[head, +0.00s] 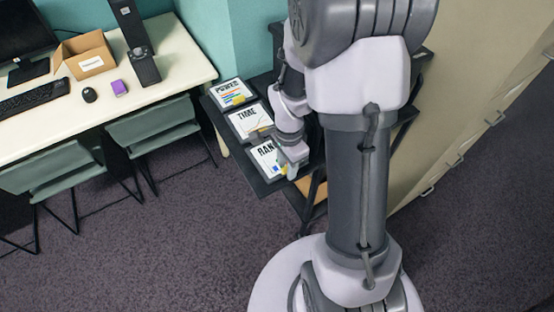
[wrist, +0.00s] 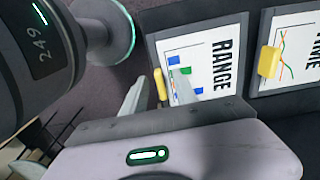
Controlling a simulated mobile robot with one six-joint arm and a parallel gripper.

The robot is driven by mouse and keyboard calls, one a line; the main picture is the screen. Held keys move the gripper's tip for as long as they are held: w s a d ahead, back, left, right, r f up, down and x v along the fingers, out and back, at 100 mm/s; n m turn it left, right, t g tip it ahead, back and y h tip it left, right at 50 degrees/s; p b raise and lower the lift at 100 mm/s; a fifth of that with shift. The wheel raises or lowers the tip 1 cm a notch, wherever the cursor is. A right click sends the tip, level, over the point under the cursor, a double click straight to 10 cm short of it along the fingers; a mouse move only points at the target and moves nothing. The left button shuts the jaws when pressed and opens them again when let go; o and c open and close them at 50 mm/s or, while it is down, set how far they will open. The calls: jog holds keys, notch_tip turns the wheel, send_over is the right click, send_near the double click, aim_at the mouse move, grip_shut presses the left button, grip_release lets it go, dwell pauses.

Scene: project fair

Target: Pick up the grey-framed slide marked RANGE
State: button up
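The grey-framed RANGE slide (head: 263,156) lies flat on a dark shelf top, nearest of a row of slides in the head view. In the wrist view the RANGE slide (wrist: 205,62) shows its lettering, a chart with blue and green blocks, and a yellow tab (wrist: 158,84) at its left edge. My gripper (wrist: 157,92) is open, its two pale fingers on either side of the tab in the picture. I cannot tell whether they touch it. In the head view my gripper (head: 293,168) is at the slide's right end and hides part of it.
The TIME slide (head: 247,118) and POWER slide (head: 232,91) lie behind on the same dark shelf (head: 262,187). A white desk (head: 180,57) with a cardboard box (head: 84,55) stands left, with green chairs (head: 155,126) before it. Beige cabinets (head: 460,100) stand right.

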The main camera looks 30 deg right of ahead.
grip_shut()
dwell(1.4)
